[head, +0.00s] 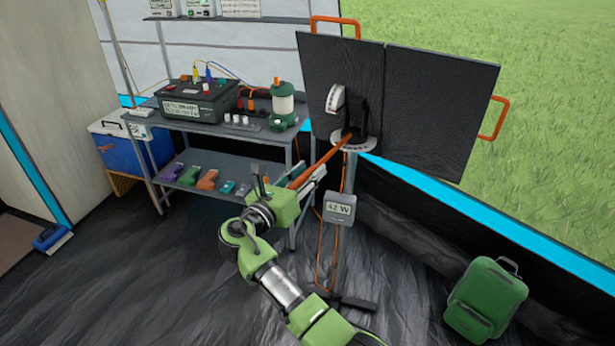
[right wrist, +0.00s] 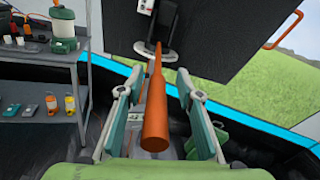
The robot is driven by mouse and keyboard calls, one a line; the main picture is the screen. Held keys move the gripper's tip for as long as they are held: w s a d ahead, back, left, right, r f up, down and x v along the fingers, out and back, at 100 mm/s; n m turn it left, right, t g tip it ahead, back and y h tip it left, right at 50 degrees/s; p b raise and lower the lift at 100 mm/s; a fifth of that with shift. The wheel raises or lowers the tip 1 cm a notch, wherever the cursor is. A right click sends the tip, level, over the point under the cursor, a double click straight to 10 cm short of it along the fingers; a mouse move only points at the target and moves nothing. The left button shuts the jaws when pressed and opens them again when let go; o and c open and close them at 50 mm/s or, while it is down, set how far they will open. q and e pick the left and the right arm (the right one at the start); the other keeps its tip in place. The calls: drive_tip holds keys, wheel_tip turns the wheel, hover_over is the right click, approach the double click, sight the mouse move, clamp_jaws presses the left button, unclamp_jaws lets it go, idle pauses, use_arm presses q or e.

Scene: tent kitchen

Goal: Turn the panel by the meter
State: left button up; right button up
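The dark folding panel (head: 420,105) stands on a pole, its two leaves tilted. An orange lever (head: 327,158) sticks out from the white dial mount (head: 350,143) at its back towards me. The meter (head: 339,208) hangs on the pole and reads about 42 W. My right gripper (head: 303,176) is at the lever's near end. In the right wrist view the lever (right wrist: 155,122) lies between the two spread fingers of my right gripper (right wrist: 156,78), with gaps visible on both sides. My left gripper is not in view.
A metal shelf (head: 230,131) with a dark power box (head: 197,103) and a green lantern (head: 284,105) stands left of the panel. A blue cooler (head: 122,150) is further left. A green backpack (head: 485,300) stands at right. Orange cables run down by the pole.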

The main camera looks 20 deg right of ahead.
wheel_tip(320, 180, up, 9)
drive_tip(key=shift+f, duration=0.15)
drive_tip(key=shift+c, duration=0.5)
